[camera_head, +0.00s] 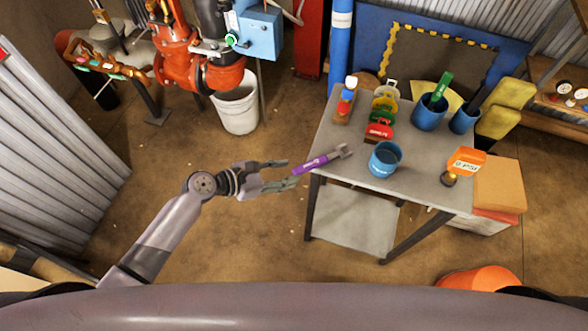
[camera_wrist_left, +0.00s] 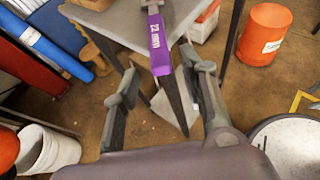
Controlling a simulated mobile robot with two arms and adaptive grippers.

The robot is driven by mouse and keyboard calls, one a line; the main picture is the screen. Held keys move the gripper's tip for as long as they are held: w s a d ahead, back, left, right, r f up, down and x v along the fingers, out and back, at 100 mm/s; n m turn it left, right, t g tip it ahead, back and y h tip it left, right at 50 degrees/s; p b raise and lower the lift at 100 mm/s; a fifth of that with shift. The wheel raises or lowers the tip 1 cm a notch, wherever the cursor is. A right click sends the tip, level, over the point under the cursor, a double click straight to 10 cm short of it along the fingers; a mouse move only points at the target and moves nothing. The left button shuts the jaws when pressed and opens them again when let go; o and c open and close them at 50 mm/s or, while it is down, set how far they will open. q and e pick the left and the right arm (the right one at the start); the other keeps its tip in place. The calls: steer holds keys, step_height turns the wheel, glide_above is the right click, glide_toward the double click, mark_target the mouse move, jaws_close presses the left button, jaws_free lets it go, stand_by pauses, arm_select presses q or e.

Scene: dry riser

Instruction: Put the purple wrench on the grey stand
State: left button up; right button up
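The purple wrench (camera_head: 315,163) lies over the left edge of the grey table, its grey jaw on the top and its purple handle sticking out past the edge. In the left wrist view the wrench (camera_wrist_left: 158,45) points down between my fingers. My left gripper (camera_head: 290,174) is open, its fingers on either side of the handle end with gaps; it also shows in the left wrist view (camera_wrist_left: 165,85). My right gripper is out of view.
On the table are a blue cup (camera_head: 385,160), coloured clamps (camera_head: 381,117), blue pots (camera_head: 429,113) and an orange tag (camera_head: 466,160). Red pipework (camera_head: 178,55) and a white bucket (camera_head: 237,105) stand at the back left.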

arm_select(q)
steer(key=v, duration=0.8)
steer(key=shift+a, duration=0.15)
steer(key=s+a+f+m+y, duration=0.3)
steer(key=a+f+m+y, duration=0.15)
steer(key=f, duration=0.75)
steer(key=s+a+f+m+y, duration=0.25)
steer(key=a+f, duration=0.35)
steer(key=f, duration=0.6)
steer(key=s+a+f+m+g+y, duration=0.1)
steer(key=s+f+m, duration=0.5)
steer(key=s, duration=0.3)
steer(key=s+a+f+m+g+y, duration=0.1)
steer(key=s+f+m, duration=0.4)
steer(key=s, duration=0.5)
steer(key=s+a+f+m+g+y, duration=0.1)
steer(key=s+f+m+g+y, duration=0.1)
steer(key=s+f+m, duration=0.4)
steer(key=s+m, duration=0.1)
steer(key=s, duration=0.3)
steer(key=shift+f+m+g, duration=0.3)
steer(key=shift+m+g, duration=0.1)
